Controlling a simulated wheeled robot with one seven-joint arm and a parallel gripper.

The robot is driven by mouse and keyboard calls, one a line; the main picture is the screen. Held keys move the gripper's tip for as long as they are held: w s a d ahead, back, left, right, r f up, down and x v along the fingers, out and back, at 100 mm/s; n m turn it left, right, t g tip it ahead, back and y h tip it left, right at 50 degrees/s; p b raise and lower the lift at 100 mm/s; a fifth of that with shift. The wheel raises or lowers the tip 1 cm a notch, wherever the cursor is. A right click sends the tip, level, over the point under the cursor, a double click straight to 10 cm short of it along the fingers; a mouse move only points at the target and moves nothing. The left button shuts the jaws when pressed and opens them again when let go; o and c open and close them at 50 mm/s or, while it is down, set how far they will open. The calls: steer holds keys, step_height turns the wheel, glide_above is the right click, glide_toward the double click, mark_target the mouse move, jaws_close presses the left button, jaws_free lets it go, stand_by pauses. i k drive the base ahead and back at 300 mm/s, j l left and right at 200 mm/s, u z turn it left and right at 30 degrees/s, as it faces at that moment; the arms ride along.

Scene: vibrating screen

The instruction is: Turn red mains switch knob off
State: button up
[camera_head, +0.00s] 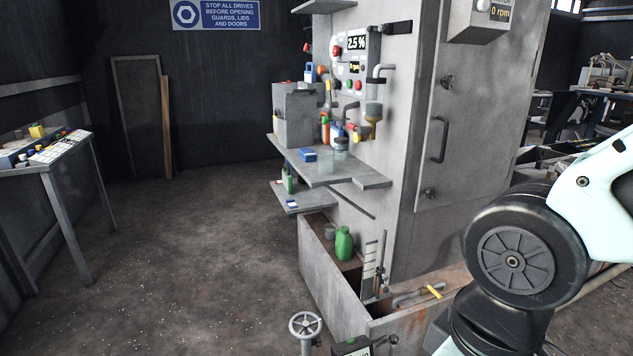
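A control panel (343,70) is on the left-facing side of the tall grey cabinet (420,190), near the top middle. A red knob-like part (337,50) sticks out beside the "2.5 %" display (357,43). It may be the mains switch knob, but it is too small to read its label or position. A smaller red part (306,47) shows further left. My gripper is out of view; only part of my arm shows at the right, apart from the panel.
Grey shelves (372,182) with bottles and a box jut out below the panel. A low rusty trough (330,285) with a green bottle (344,243) and a handwheel (305,324) stand in front. A table (60,148) is at left. The floor between is clear.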

mark_target(336, 50)
steer(key=i+l+u, duration=0.15)
steer(key=i, duration=0.75)
steer(key=u, duration=0.75)
steer(key=j+u, duration=0.2)
steer(key=j, duration=0.2)
steer(key=i+j+u, duration=0.25)
steer(key=j+u, duration=0.2)
steer(key=j, duration=0.25)
steer(key=i+j+u, duration=0.45)
steer(key=i+j, duration=0.4)
steer(key=i, duration=0.2)
steer(key=i+z, duration=0.4)
steer(key=i+j+z, duration=0.2)
steer(key=i+z, duration=0.15)
steer(key=i+l+z, duration=0.1)
steer(key=i+z, duration=0.8)
steer(key=i+j+z, duration=0.2)
steer(key=i+z, duration=0.25)
steer(key=i+j+z, duration=0.3)
steer(key=z, duration=0.15)
steer(key=i+j+z, duration=0.15)
steer(key=z, duration=0.3)
steer(key=i+j+z, duration=0.25)
steer(key=z, duration=0.15)
steer(key=i+j+z, duration=0.25)
steer(key=z, duration=0.2)
steer(key=i+j+z, duration=0.1)
steer(key=j+z, duration=0.3)
steer(key=i+j+z, duration=0.1)
steer(key=j+z, duration=0.35)
